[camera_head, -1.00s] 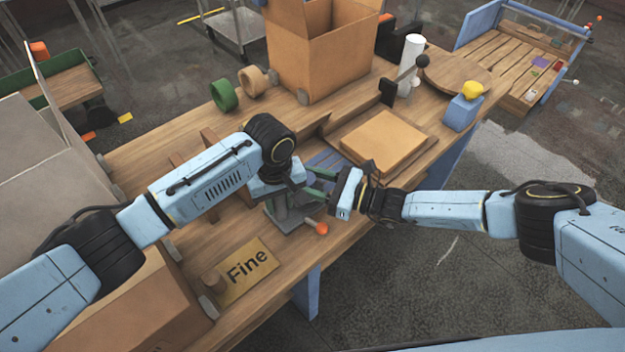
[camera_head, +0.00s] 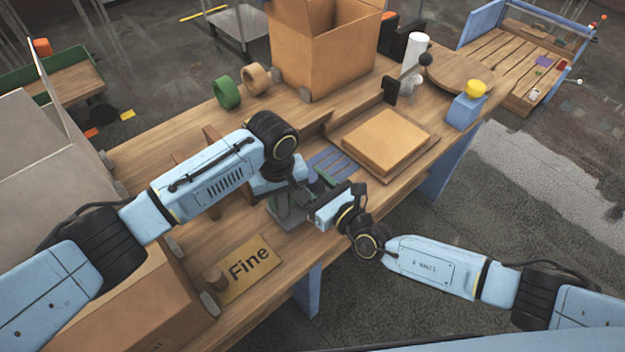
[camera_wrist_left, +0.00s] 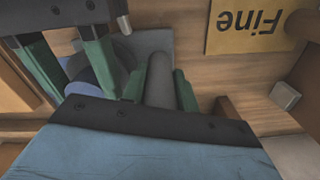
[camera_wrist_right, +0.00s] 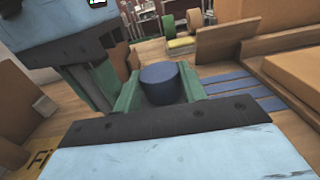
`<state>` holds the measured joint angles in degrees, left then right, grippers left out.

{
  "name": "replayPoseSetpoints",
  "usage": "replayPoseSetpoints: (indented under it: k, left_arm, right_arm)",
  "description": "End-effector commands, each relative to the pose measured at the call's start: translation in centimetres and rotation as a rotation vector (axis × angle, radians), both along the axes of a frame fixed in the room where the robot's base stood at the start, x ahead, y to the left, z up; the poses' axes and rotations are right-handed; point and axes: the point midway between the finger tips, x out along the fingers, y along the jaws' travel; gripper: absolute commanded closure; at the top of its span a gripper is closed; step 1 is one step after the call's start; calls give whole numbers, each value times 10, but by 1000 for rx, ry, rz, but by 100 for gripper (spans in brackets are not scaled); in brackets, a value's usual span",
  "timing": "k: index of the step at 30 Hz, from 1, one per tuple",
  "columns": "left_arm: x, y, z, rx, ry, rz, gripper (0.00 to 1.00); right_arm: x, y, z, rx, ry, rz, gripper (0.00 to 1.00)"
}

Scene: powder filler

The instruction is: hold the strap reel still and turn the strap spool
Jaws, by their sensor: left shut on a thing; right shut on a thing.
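The strap reel (camera_head: 283,213) stands on the workbench as a grey base with a post, mostly hidden by my grippers in the head view. My left gripper (camera_wrist_left: 160,85) is shut on its grey upright post (camera_wrist_left: 161,78), with a green finger on each side. The strap spool (camera_wrist_right: 165,84) is a dark blue cylinder in the right wrist view. My right gripper (camera_wrist_right: 160,92) is shut on it, green fingers on both sides. In the head view my right gripper (camera_head: 312,190) is close beside the left one (camera_head: 288,190). The spool is hidden there.
Blue strips (camera_head: 333,165) lie behind the reel, near a flat cardboard box (camera_head: 385,140). A "Fine" sign (camera_head: 248,268) lies in front. Green (camera_head: 227,93) and tan (camera_head: 257,79) tape rolls and an open carton (camera_head: 325,50) stand farther back. My grippers nearly touch.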

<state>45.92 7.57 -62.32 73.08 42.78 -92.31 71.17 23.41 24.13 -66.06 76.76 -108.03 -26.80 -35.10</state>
Motion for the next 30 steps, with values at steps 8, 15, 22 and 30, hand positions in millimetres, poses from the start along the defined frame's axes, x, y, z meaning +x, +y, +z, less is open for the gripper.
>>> replayPoseSetpoints:
  k: [8,15,22,30]
  left_arm:
    - [-1,-2,0,-2,0,-5,100]
    - [-1,-1,0,-1,0,-4,100]
    - [0,-1,0,-1,-1,-2,100]
    - [0,-1,1,-1,-3,-1,100]
  right_arm:
    - [0,1,1,3,-1,-5,82]
    - [0,1,1,1,0,-4,44]
    - [0,1,0,1,1,-4,37]
    - [1,1,1,-2,-5,37,37]
